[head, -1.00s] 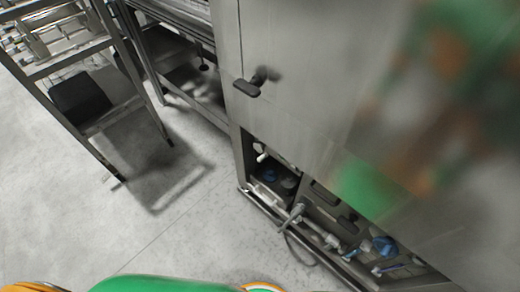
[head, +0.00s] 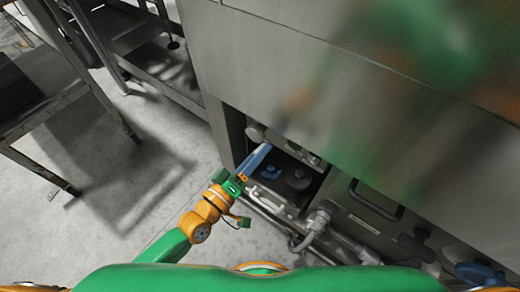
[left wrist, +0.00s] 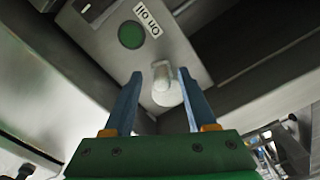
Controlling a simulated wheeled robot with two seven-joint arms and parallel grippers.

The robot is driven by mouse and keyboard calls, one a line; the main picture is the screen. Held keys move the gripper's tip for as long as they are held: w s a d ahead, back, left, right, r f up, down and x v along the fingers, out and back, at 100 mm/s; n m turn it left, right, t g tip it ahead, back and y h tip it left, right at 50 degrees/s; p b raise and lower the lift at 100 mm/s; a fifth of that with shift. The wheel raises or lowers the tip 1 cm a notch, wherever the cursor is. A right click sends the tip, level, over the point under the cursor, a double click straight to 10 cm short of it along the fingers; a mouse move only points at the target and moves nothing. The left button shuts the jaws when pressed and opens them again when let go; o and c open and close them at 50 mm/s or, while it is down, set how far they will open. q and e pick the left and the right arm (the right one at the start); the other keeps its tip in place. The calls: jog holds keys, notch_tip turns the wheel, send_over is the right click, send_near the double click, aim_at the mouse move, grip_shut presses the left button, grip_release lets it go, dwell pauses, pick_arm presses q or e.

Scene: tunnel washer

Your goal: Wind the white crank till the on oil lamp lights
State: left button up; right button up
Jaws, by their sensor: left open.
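The white crank (left wrist: 162,86) shows in the left wrist view, mounted on a grey metal panel. In the head view my left gripper (head: 262,153) reaches into the low opening of the machine. My right gripper is not in view.
The machine's large metal housing (head: 250,70) overhangs the opening. A grey hose (head: 307,237) and a black handle (head: 376,202) lie to the right. A metal stand (head: 75,95) is at left; the floor between is clear.

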pick_arm(q)
jog(key=shift+x, duration=0.85)
jog(key=shift+a, duration=0.1)
grip_shut()
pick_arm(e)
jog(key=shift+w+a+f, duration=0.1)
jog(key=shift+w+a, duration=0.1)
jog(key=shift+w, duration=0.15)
pick_arm(q)
jog(key=shift+f, duration=0.1)
jog(key=m, duration=0.2)
jog(key=f+m, duration=0.1)
jog(key=m, duration=0.2)
jog(key=shift+w+a+f+m, duration=0.2)
jog(key=shift+w+a+m, duration=0.1)
jog(key=shift+w+a, duration=0.1)
jog(key=shift+w+a+f+m, duration=0.1)
jog(key=shift+a+f+m, duration=0.1)
jog(key=shift+m, duration=0.65)
jog(key=shift+w+a+f+m, duration=0.1)
jog(key=shift+w+a+m, duration=0.1)
jog(key=shift+m, duration=0.6)
jog(key=shift+w+a+f+m, duration=0.1)
jog(key=shift+a+m, duration=0.1)
jog(key=shift+m, duration=0.65)
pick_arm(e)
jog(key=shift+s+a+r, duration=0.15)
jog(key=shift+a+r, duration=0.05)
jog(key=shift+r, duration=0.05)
